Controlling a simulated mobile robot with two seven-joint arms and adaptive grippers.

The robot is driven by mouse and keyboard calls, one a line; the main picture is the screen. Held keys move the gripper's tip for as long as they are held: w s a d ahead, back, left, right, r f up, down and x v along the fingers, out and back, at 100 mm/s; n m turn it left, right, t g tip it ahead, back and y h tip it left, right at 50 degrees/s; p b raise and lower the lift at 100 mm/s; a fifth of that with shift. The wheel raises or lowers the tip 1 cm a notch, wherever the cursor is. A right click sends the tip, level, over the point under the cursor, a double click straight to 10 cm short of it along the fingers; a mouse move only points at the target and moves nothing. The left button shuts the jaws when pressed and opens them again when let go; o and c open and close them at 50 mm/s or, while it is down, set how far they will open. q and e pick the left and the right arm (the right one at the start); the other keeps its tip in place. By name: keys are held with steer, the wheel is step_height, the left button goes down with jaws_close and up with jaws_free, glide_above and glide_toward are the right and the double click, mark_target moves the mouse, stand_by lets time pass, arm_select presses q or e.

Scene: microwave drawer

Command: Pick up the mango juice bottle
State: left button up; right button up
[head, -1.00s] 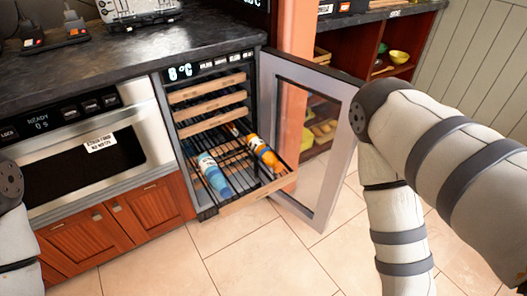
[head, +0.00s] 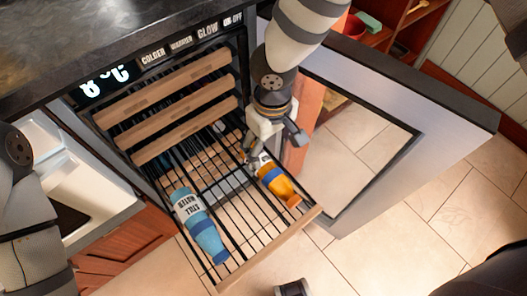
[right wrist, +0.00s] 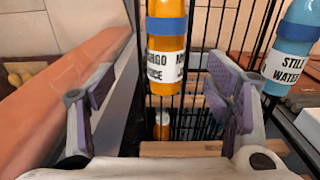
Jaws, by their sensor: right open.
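The mango juice bottle (head: 276,181) is orange with a blue band and a white label. It lies on the right side of the pulled-out wire rack (head: 262,239) of the cooler. My right gripper (head: 273,150) is open over the rack, at the label end of this bottle. In the right wrist view the bottle (right wrist: 166,40) shows upright in the picture, between and ahead of the open fingers (right wrist: 160,95), its label partly readable. I cannot tell whether the fingers touch it. My left arm shows at the left edge, but its gripper is out of view.
A blue still water bottle (head: 200,226) lies on the rack's left side, with bare wires between the bottles. The open cooler door (head: 385,100) stands close right of my right arm. Wooden shelf fronts (head: 185,128) lie behind the rack. Tiled floor (head: 375,245) is clear in front.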

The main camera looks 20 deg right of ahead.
mark_target(266, 165)
steer(key=f, duration=0.3)
steer(key=f+b, duration=0.1)
steer(key=f, duration=0.2)
steer(key=a+f, duration=0.1)
steer(key=f, duration=0.2)
steer(key=shift+s+f, duration=0.2)
steer(key=shift+f, duration=0.15)
steer(key=shift+w+f, duration=0.15)
steer(key=shift+f, duration=0.1)
arm_select(q)
steer(key=shift+s+f+g, duration=0.3)
steer(key=shift+s+f, duration=0.5)
steer(key=shift+f, duration=0.1)
arm_select(e)
steer(key=c, duration=1.6)
